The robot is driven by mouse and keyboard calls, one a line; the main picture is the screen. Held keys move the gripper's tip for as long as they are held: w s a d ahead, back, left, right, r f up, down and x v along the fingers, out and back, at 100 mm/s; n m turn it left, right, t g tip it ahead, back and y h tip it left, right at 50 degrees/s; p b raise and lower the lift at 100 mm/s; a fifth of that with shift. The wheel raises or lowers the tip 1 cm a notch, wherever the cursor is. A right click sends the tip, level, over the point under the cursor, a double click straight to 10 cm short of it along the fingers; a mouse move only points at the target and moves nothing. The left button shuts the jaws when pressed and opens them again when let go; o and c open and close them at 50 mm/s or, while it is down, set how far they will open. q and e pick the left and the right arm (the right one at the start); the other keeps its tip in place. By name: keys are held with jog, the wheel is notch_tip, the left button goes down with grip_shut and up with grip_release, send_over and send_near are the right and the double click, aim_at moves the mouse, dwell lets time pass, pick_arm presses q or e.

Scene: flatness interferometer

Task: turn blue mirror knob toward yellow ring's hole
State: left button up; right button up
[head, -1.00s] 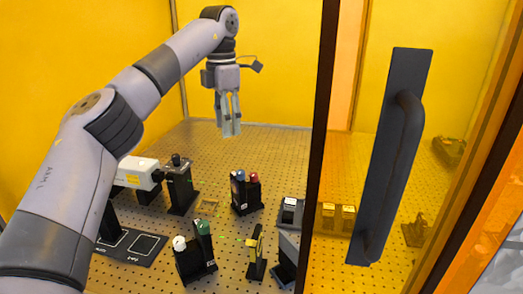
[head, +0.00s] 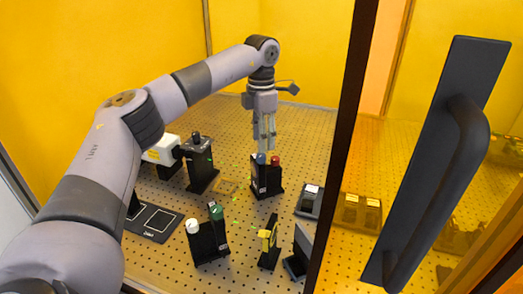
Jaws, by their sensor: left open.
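The blue knob (head: 261,159) sits on top of a black mirror mount (head: 265,183) near the middle of the board, with a red knob (head: 275,160) beside it. My left gripper (head: 264,145) is open and points down just above and behind these knobs, its fingertips close to them. I cannot tell whether they touch. The yellow ring (head: 272,236) stands upright on a black post nearer the front, seen nearly edge-on, so its hole barely shows. My right gripper is not in view.
A mount with white (head: 193,226) and green (head: 216,212) knobs stands at front left. A white laser housing (head: 163,149) and black post mount (head: 201,165) are further left. A dark framed door with a large handle (head: 440,165) fills the right side. The perforated board's back is clear.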

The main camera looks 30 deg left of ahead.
aim_at(261, 155)
pick_arm(q)
notch_tip(261, 155, down, 5)
jog(key=shift+f+p, duration=0.15)
jog(key=shift+p, duration=0.3)
jog(key=shift+c, duration=0.5)
grip_shut()
